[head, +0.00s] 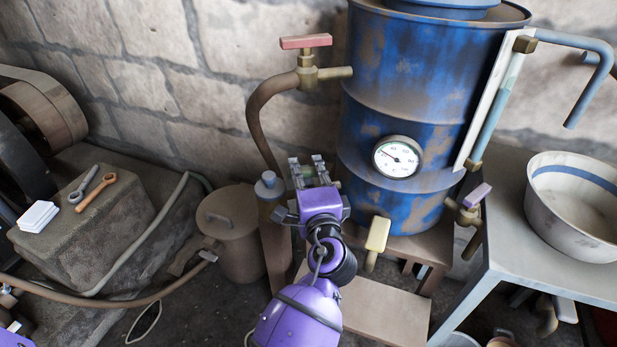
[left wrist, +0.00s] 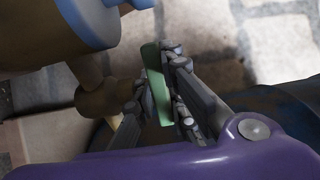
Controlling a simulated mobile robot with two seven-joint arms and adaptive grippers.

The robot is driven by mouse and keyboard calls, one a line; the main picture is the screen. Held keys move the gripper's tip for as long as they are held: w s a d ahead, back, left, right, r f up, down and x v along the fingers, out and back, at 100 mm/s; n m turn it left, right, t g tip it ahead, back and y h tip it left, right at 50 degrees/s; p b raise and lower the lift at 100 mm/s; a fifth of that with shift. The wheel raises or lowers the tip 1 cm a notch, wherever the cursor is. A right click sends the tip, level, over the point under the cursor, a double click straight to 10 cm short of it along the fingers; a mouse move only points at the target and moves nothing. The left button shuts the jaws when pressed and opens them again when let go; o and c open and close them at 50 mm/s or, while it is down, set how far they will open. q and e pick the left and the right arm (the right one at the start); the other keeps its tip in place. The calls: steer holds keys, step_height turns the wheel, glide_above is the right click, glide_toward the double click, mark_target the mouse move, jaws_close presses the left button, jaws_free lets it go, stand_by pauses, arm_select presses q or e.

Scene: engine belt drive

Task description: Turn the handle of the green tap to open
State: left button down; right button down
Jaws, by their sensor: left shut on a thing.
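The green tap handle (left wrist: 153,80) is a flat green bar in the left wrist view. My left gripper (left wrist: 163,85) is shut on it, with a finger on each side of the bar. In the head view my left gripper (head: 315,172) is in front of the lower left side of the blue drum (head: 420,90). There the gripper and purple wrist hide the green handle. A brown tap body (left wrist: 105,100) shows beside the fingers in the left wrist view. My right gripper is in neither view.
A red-handled tap (head: 306,42) is above my gripper, a yellow-handled one (head: 377,235) to its right and a purple-handled one (head: 475,196) farther right. A blue-topped cylinder (head: 268,187) stands close on the left. A white bowl (head: 545,215) sits on the right table.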

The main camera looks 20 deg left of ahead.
arm_select(q)
steer(key=shift+f+n+g+y+b, duration=0.2)
steer(key=shift+n+g+y+b, duration=0.65)
steer(key=shift+y, duration=0.35)
steer(key=shift+r+n+g+y+b, duration=0.1)
steer(key=shift+n+g+y+b, duration=0.35)
steer(key=shift+n+y, duration=0.15)
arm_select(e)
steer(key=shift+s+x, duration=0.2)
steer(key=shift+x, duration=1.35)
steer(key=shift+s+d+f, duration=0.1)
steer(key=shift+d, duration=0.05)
arm_select(q)
steer(key=c, duration=1.8)
jaws_free()
steer(key=shift+o, duration=0.2)
steer(key=shift+r, duration=0.1)
